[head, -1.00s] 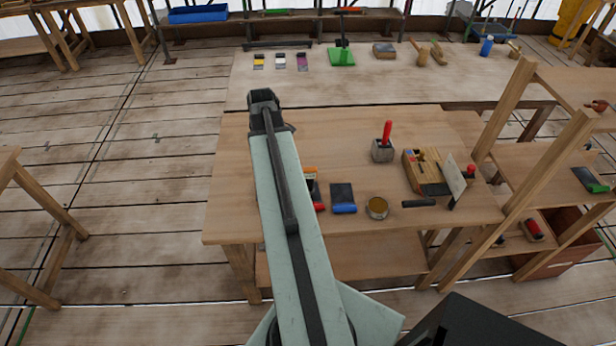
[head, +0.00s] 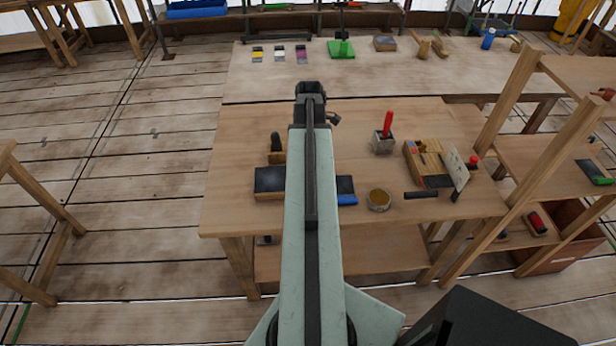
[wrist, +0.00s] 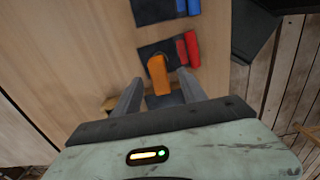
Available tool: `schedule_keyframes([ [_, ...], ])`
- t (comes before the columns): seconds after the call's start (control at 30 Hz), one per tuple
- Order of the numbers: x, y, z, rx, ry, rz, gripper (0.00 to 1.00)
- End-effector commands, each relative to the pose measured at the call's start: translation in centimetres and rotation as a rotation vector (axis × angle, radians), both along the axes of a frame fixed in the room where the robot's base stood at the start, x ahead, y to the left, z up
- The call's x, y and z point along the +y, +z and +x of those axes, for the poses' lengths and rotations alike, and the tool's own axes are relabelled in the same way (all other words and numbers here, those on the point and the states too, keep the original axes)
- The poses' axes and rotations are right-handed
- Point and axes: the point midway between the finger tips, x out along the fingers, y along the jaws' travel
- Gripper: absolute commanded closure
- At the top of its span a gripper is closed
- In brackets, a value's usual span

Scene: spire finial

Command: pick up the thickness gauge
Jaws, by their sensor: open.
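An orange piece (wrist: 158,70), which looks like the thickness gauge, lies on the wooden bench in the wrist view, partly over a dark flat piece with a red handle (wrist: 187,49). My gripper (wrist: 161,77) is open, with one finger on each side of the orange piece's near part. I cannot tell the height gap or whether either finger touches it. In the head view my arm hides the orange piece. My gripper (head: 309,90) shows there over the bench (head: 240,130), its fingers not clear.
A dark flat piece with a blue handle (wrist: 193,6) lies close by. Left of my arm is a dark block (head: 270,180). To the right are a round tin (head: 379,200), a red-handled tool in a block (head: 383,142) and a wooden tray (head: 425,165). A shelf post (head: 530,180) stands at right.

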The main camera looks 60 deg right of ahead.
Motion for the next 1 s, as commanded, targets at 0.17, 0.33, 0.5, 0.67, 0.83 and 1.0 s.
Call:
schedule_keyframes([
  [0.17, 0.1, -3.5, 0.1, 0.000, 0.000, 0.000, 0.51],
  [0.33, 0.1, -3.1, 0.1, 0.000, 0.000, 0.000, 0.51],
  [0.5, 0.1, -3.1, 0.2, 0.000, 0.000, 0.000, 0.81],
  [0.67, 0.1, -3.1, 0.2, 0.000, 0.000, 0.000, 1.00],
  [0.83, 0.1, -3.1, 0.2, 0.000, 0.001, 0.000, 1.00],
  [1.0, 0.1, -2.2, 0.2, 0.000, 0.001, 0.000, 1.00],
])
